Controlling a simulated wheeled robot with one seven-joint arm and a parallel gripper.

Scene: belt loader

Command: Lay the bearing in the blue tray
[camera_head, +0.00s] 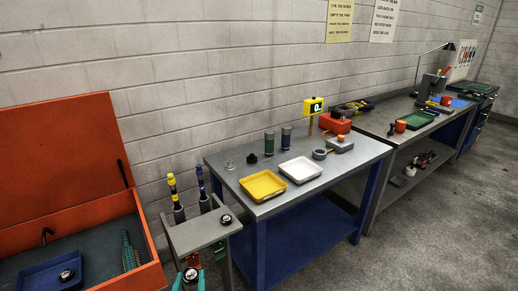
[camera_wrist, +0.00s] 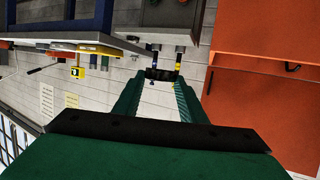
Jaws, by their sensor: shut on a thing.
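My gripper (camera_head: 190,279) has green fingers and shows at the bottom of the head view. It is shut on a small dark round bearing (camera_head: 191,274) with a pale centre. In the wrist view the bearing (camera_wrist: 158,74) is a dark edge-on shape between the fingertips. The blue tray (camera_head: 38,283) lies inside the open orange chest at the lower left, partly cut off by the frame. A similar round part (camera_head: 67,274) lies in that tray. My gripper is to the right of the tray, outside the chest.
The orange chest's wall (camera_head: 150,238) stands between my gripper and the tray; its lid is raised. A green ridged thing (camera_head: 130,252) lies in the chest. A grey stand (camera_head: 197,233) carries another round part (camera_head: 226,219). A workbench (camera_head: 330,172) holds yellow and white trays.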

